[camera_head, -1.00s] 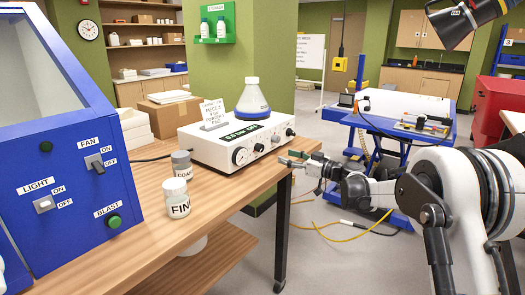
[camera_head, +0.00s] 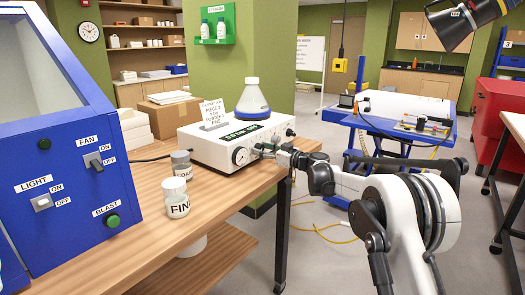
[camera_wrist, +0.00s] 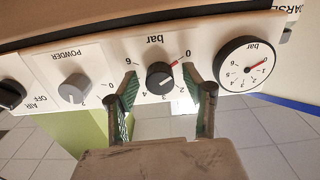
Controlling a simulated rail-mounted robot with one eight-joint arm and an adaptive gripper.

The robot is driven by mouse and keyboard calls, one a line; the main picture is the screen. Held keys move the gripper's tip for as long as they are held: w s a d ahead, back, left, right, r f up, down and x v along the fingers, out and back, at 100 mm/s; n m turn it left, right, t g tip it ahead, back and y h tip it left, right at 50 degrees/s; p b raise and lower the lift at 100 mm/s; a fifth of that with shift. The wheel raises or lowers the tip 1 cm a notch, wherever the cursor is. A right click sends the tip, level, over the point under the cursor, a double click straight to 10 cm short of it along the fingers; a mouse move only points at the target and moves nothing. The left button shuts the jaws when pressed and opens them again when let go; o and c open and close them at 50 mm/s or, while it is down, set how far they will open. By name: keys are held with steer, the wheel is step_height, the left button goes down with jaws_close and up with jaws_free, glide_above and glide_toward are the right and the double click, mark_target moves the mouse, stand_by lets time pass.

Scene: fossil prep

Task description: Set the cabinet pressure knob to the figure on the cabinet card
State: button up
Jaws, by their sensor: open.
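The white control unit (camera_head: 215,152) stands on the wooden bench; its green display seems to read 0.0 bar OFF. A small card (camera_head: 214,113) stands on top; its lettering is too small to read surely. In the wrist view, seen upside down, the black bar knob (camera_wrist: 160,78) has a red pointer mark towards the 0 of its scale. The round bar gauge (camera_wrist: 249,65) beside it has its red needle near the low end. My gripper (camera_wrist: 161,82) is open, with one finger on each side of the knob; contact cannot be told. In the head view my gripper (camera_head: 264,150) is at the unit's front.
A grey powder knob (camera_wrist: 74,90) and a black air switch (camera_wrist: 9,95) share the panel. A white-and-blue flask (camera_head: 252,98) stands on the unit. Two jars, one labelled FINE (camera_head: 176,198), stand on the bench near the blue cabinet (camera_head: 68,170).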

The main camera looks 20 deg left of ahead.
steer(key=c, duration=1.1)
steer(key=shift+c, duration=0.2)
